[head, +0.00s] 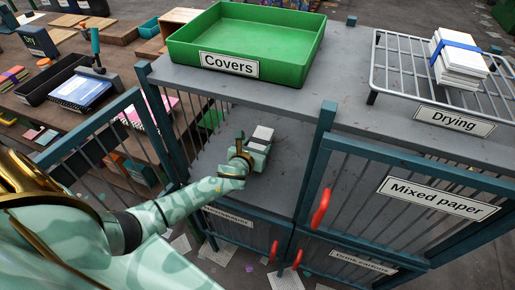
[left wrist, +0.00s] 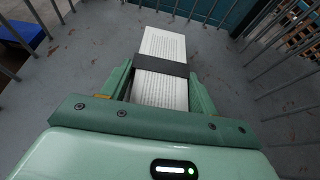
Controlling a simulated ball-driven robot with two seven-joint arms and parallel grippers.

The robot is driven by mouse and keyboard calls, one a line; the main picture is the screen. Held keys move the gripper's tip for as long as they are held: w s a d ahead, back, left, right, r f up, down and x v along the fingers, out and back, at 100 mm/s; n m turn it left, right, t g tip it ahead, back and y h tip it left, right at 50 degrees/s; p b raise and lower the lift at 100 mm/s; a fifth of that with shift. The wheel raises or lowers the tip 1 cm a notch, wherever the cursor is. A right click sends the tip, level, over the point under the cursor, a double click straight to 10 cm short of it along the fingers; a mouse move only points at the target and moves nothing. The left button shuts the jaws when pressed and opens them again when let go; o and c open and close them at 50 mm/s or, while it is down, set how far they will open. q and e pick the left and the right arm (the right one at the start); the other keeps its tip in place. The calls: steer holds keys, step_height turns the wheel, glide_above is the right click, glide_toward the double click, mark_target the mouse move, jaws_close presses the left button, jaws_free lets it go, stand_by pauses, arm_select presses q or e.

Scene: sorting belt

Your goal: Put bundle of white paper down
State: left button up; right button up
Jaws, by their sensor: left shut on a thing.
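My left gripper (head: 257,152) reaches into a barred grey compartment under the worktop and is shut on a bundle of white paper (head: 264,132). In the left wrist view the bundle (left wrist: 164,45) shows printed text and a dark band around its middle. The fingers of the left gripper (left wrist: 162,82) lie along both its sides, and its far end sticks out beyond them. The grey compartment floor (left wrist: 95,60) lies below. I cannot tell whether the bundle touches it. My right gripper is not in view.
A green tray labelled Covers (head: 250,35) stands on the worktop above. A wire Drying rack (head: 385,70) to the right holds a white stack with a blue band (head: 458,62). The Mixed paper bin (head: 400,190) has a barred front. Bars (left wrist: 285,35) flank the compartment; its floor around the bundle is clear.

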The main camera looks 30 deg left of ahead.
arm_select(q)
steer(key=shift+r, duration=0.25)
steer(key=shift+f, duration=0.25)
steer(key=o, duration=1.2)
steer(key=shift+c, duration=0.2)
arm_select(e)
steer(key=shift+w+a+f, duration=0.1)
arm_select(q)
steer(key=shift+r, duration=0.35)
steer(key=p+v, duration=0.4)
steer(key=v, duration=0.6)
steer(key=shift+s, duration=0.35)
steer(key=shift+s+d+r+p, duration=0.2)
steer(key=shift+s+p, duration=0.15)
steer(key=shift+s, duration=0.2)
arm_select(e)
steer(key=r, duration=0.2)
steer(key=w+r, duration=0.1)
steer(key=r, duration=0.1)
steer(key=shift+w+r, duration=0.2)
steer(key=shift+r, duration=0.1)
